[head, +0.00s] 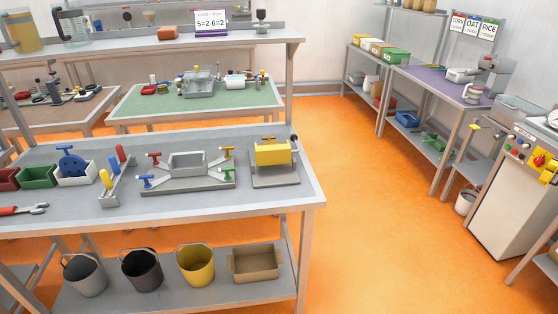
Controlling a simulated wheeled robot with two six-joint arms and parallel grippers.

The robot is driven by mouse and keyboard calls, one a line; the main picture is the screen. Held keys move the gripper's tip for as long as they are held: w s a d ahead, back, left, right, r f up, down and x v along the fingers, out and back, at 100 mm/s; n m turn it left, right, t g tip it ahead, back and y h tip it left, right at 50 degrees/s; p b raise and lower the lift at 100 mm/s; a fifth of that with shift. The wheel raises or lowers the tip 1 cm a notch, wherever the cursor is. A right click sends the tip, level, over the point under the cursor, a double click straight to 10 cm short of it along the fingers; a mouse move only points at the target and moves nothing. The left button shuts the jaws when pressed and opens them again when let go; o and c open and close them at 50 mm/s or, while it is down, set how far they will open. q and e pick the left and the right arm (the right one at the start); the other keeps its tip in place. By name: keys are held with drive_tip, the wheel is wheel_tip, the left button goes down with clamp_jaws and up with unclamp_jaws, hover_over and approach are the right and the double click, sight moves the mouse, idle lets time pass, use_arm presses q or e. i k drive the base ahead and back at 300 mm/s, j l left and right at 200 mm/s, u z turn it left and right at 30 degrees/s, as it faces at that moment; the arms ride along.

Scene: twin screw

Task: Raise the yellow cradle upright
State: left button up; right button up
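The yellow cradle (272,152) is a yellow box-like body on a grey stand (275,178) near the right end of the grey workbench. Neither of my grippers is in view.
On the bench (250,205) stand red, green and white bins (75,175), a rack of coloured handles (116,180) and a red-handled wrench (22,209). Buckets (196,265) and a brown crate (255,262) sit on the lower shelf. The orange floor (380,230) to the right is clear.

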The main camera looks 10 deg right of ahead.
sight(281, 153)
drive_tip(key=k+u, duration=0.15)
drive_tip(key=u, duration=0.25)
drive_tip(key=k+u, duration=0.15)
drive_tip(key=u, duration=0.3)
drive_tip(key=k+j+u, duration=0.1)
drive_tip(key=u, duration=0.3)
drive_tip(key=i+l+u, duration=0.1)
drive_tip(key=l+u, duration=0.2)
drive_tip(key=l, duration=0.75)
drive_tip(key=l+u, duration=0.3)
drive_tip(key=l, duration=3.6)
drive_tip(key=l+u, duration=0.35)
drive_tip(key=l, duration=0.2)
drive_tip(key=l+u, duration=0.3)
drive_tip(key=l, duration=0.25)
drive_tip(key=k+l+u, duration=0.15)
drive_tip(key=l+u, duration=0.2)
drive_tip(key=l, duration=0.15)
